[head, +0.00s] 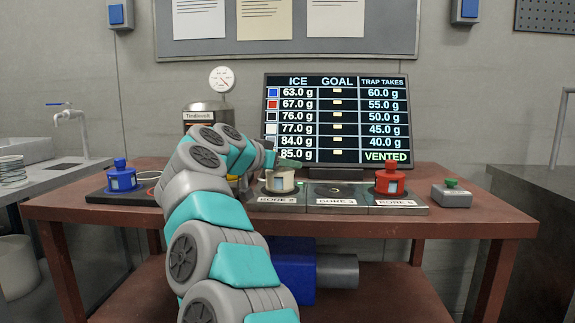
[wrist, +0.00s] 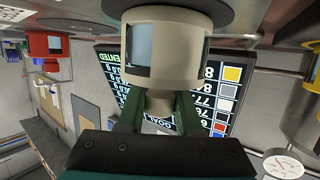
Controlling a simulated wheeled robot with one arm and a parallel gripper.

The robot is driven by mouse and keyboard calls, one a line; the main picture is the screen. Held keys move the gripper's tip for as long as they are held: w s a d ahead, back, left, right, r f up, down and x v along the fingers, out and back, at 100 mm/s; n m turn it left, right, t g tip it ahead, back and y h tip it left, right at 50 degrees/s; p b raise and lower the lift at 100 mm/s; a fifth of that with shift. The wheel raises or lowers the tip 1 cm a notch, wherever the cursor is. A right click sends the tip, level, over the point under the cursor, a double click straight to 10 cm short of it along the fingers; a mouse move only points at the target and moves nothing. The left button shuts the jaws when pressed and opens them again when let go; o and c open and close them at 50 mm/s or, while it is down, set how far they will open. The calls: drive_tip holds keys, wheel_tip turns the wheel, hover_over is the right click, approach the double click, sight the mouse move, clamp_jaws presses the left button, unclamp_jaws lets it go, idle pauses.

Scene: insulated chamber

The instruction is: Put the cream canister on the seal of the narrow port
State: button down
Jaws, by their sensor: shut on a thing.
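The cream canister (head: 281,182) stands upright at the plate labelled BORE 2, with its knob toward my gripper. In the wrist view, which is upside down, the cream canister (wrist: 165,45) fills the top middle, its base at a dark round seal (wrist: 215,12). I cannot tell whether the base rests on the seal or is just above it. My gripper (wrist: 158,105) is shut on the canister's knob, with a dark green finger on each side. In the head view my arm partly hides the gripper. No label marks a port as narrow.
A red canister (head: 390,180) sits on the right-hand bore. The middle bore (head: 335,189) is empty. A blue canister (head: 121,178) stands at the left, and a yellow canister (wrist: 302,118) is near my arm. A screen (head: 335,120) stands behind; a green-button box (head: 452,195) is right.

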drive_tip(key=shift+f, duration=0.15)
drive_tip(key=c, duration=0.6)
unclamp_jaws()
drive_tip(key=shift+r, duration=0.25)
drive_tip(key=p+v, duration=0.1)
drive_tip(key=v, duration=1.1)
